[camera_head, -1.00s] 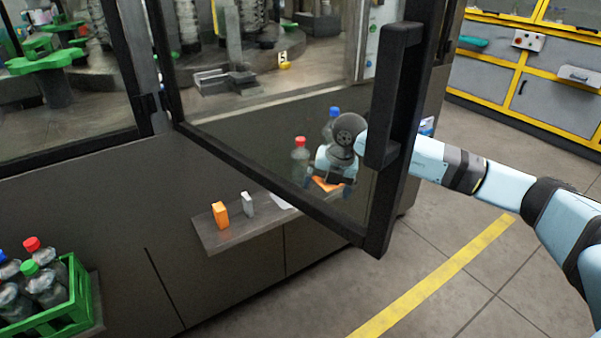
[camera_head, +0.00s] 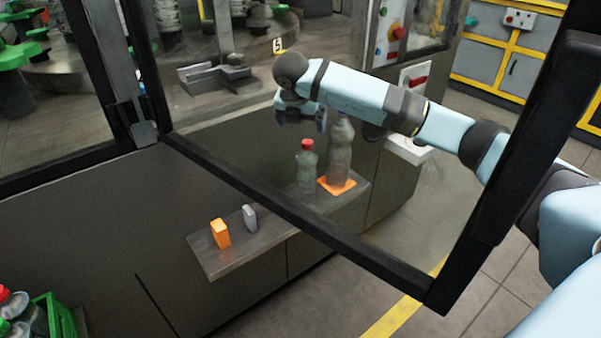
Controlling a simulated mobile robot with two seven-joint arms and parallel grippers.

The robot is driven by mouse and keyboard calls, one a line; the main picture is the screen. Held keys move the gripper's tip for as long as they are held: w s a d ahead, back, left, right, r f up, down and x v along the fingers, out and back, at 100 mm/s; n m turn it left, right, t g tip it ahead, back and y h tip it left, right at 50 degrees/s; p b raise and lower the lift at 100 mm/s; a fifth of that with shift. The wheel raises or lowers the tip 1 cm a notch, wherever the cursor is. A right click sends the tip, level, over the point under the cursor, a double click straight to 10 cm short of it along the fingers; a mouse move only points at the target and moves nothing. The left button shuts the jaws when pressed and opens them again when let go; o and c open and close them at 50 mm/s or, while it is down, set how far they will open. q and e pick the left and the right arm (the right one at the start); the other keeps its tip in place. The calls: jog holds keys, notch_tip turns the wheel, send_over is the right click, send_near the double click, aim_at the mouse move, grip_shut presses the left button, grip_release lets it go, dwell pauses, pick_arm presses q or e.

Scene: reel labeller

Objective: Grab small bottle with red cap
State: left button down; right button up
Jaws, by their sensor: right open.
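The small bottle with a red cap (camera_head: 306,172) stands upright on the grey shelf, seen through the glass door. My right gripper (camera_head: 301,121) is open and empty. It points down above the red cap, apart from it. My left gripper is not in view.
The open glass door's black frame (camera_head: 300,220) crosses the view, with my right arm reaching behind it. An orange block (camera_head: 221,233) and a grey block (camera_head: 250,217) stand on the shelf (camera_head: 225,260). A green crate (camera_head: 57,316) of bottles is at lower left.

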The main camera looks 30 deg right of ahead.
jog(key=x, duration=0.6)
jog(key=shift+s+d+f+b, duration=0.15)
jog(key=shift+s+b, duration=0.1)
jog(key=shift+b, duration=0.15)
jog(key=shift+b+x, duration=0.55)
jog(key=shift+x, duration=2.45)
jog(key=shift+w, duration=0.1)
jog(key=c, duration=1.7)
